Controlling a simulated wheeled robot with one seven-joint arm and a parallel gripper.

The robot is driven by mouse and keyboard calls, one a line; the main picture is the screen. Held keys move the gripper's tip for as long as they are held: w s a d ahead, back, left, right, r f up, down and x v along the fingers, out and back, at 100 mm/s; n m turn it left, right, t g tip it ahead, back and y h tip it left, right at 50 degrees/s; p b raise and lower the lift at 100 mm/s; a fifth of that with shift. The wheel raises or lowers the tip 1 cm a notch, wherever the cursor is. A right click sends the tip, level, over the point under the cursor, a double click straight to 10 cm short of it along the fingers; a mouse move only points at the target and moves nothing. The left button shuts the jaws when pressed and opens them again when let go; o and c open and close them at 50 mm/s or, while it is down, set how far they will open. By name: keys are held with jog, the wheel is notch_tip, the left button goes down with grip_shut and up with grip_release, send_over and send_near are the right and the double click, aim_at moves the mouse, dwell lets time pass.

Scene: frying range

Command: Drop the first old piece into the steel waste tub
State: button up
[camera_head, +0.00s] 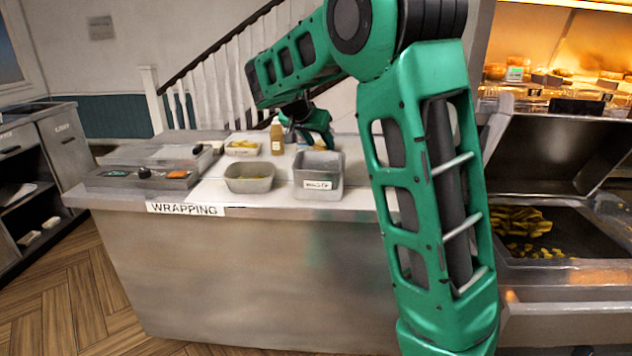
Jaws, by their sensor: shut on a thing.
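The steel waste tub (318,186) stands on the wrapping counter, with a white label on its front. Its inside is mostly out of sight. My green gripper (324,144) is above and behind the tub's back rim, pointing down. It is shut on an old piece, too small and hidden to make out. I cannot tell whether it is over the tub's opening.
A brown bottle (277,139) stands close left of my gripper. Flat grey units (140,180) fill the counter's left end. The white counter top (212,192) is clear in front of the tubs. A fryer bin with golden pieces (520,222) is at the right.

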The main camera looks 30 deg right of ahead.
jog(key=shift+s+d+f, duration=0.1)
jog(key=shift+d+f, duration=0.15)
jog(key=shift+f, duration=0.75)
jog(key=shift+d+f, duration=0.25)
jog(key=shift+f, duration=0.75)
jog(key=o, duration=0.9)
jog(key=shift+a, duration=0.1)
jog(key=v, duration=1)
jog(key=shift+a+r, duration=0.15)
jog(key=shift+r, duration=0.15)
